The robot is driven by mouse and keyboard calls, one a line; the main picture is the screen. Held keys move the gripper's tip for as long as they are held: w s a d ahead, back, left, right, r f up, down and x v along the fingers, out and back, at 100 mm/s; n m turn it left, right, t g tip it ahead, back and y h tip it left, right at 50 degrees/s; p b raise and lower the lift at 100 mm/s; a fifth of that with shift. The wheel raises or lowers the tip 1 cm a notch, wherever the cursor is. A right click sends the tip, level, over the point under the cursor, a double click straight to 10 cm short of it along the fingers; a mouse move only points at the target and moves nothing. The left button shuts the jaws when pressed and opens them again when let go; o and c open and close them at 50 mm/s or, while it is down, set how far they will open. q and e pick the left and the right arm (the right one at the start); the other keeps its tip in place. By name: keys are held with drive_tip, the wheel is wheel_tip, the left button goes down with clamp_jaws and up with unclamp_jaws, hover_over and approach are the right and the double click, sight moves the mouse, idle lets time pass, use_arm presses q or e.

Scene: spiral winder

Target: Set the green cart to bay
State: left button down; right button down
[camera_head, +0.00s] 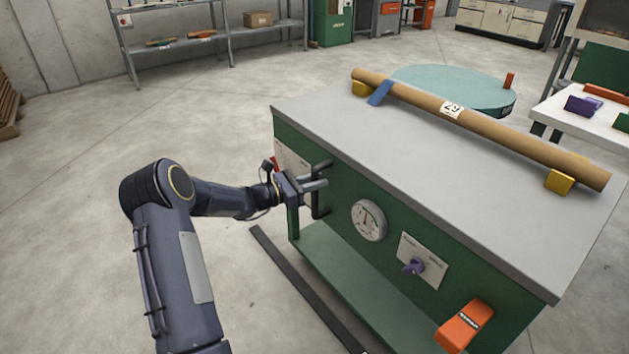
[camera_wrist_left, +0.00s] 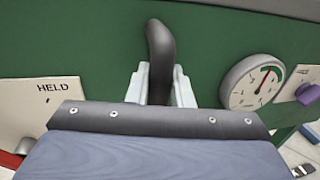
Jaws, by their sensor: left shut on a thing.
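The green cart (camera_head: 450,190) has a grey top and a green front panel, and fills the right half of the head view. A black handle (camera_head: 319,212) stands out from the left part of its front. My left gripper (camera_head: 316,185) is at this handle. In the left wrist view, the pale fingers of my left gripper (camera_wrist_left: 160,85) are shut around the dark handle (camera_wrist_left: 161,45). A dial (camera_head: 368,220) and a purple knob (camera_head: 413,267) are to the right of the handle. A plate marked "HELD" (camera_wrist_left: 45,110) is on the left. My right gripper is not in view.
A long brown tube (camera_head: 490,132) lies on the cart top between yellow blocks (camera_head: 560,181). An orange lever (camera_head: 465,325) juts from the cart's lower right. A dark floor strip (camera_head: 305,292) runs beside the cart. A round teal table (camera_head: 455,84) stands behind. Floor at left is clear.

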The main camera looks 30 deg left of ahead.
use_arm(q)
drive_tip(key=c, duration=1.3)
unclamp_jaws()
drive_tip(key=shift+c, duration=0.2)
drive_tip(key=p+v, duration=0.1)
drive_tip(key=v, duration=0.6)
drive_tip(key=shift+s+a, duration=0.25)
drive_tip(key=shift+s, duration=0.1)
